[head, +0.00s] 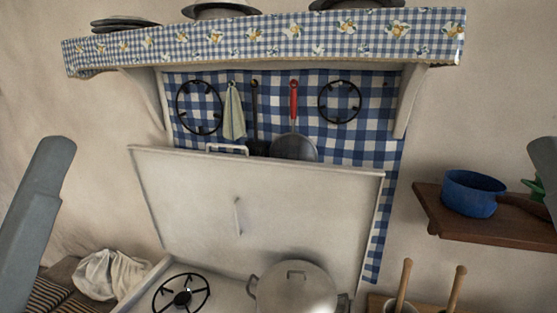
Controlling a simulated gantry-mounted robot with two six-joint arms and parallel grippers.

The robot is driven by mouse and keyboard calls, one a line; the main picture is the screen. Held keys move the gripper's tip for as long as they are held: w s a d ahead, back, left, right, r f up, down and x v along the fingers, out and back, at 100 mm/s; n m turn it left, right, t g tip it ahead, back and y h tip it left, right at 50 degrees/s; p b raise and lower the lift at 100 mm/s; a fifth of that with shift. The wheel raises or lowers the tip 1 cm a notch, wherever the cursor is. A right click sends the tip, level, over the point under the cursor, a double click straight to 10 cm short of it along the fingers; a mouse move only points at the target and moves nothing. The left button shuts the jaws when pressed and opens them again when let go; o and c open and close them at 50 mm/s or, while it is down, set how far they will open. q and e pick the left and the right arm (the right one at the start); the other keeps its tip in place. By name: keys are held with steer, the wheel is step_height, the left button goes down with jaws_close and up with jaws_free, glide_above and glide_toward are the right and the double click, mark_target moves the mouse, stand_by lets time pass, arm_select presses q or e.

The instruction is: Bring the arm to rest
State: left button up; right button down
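No gripper shows in the head view. A grey link of my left arm (38,215) stands slanted at the left edge, apart from the stove and shelf. A small part of my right arm (546,170) shows at the right edge, in front of the end of the wooden shelf. Whatever lies at the ends of both arms is outside the picture.
A white stove lid (200,200) stands raised against the checked wall cloth. A lidded pot (296,288) and a bare burner (181,294) are below it. A blue pot (471,193) sits on the wooden shelf (480,228). A cloth-trimmed shelf (265,38) juts out above.

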step_height(320, 180, up, 22)
steer(key=p, duration=1.8)
